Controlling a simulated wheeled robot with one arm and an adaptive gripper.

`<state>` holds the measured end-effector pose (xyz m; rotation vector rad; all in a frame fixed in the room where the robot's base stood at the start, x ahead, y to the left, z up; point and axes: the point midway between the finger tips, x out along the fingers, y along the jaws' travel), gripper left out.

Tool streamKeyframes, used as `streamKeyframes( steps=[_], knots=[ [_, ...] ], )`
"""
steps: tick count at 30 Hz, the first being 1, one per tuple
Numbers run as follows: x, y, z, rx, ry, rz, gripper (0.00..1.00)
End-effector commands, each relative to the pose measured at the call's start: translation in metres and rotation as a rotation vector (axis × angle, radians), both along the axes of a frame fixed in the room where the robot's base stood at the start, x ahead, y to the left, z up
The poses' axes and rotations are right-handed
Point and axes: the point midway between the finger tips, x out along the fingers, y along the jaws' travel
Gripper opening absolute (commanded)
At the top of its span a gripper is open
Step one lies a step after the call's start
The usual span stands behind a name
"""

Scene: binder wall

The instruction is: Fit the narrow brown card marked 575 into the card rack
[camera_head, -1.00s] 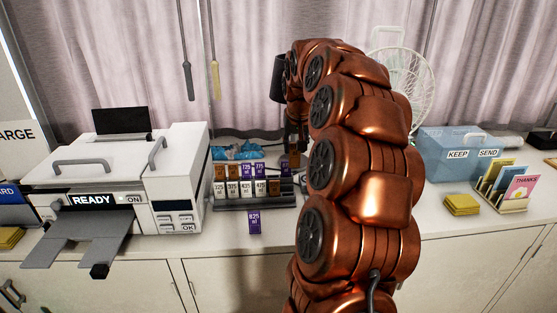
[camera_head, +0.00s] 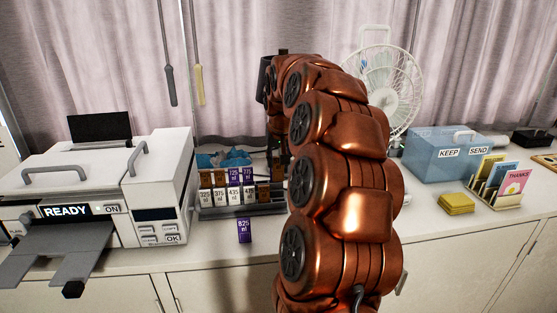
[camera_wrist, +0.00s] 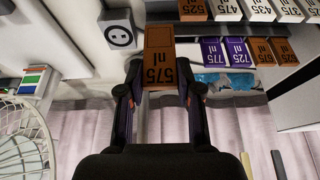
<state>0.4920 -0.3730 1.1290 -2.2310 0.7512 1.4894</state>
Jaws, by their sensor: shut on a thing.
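The narrow brown card marked 575 (camera_wrist: 160,62) is between the fingers of my gripper (camera_wrist: 160,88) in the wrist view, its number facing the camera. My gripper is shut on it. The card rack (camera_head: 268,209) stands on the counter in the head view, holding two rows of brown, white and purple cards. In the wrist view the rack (camera_wrist: 188,30) is inverted at the upper right. The held card is beside the end of its back row, left of a purple card (camera_wrist: 212,52) with a gap between. My arm hides the rack's right end in the head view.
A purple card marked 825 (camera_head: 244,230) stands in front of the rack. A white printer (camera_head: 160,190) is close on the left. A white fan (camera_head: 400,90), blue box (camera_head: 440,160) and yellow pad (camera_head: 456,203) are to the right.

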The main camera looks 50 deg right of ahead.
Motion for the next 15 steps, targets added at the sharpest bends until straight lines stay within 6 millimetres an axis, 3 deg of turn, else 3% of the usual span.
streamKeyframes(
  steps=[15],
  knots=[
    [-0.002, 0.001, -0.034, 0.001, 0.001, -0.001, 0.13]
  ],
)
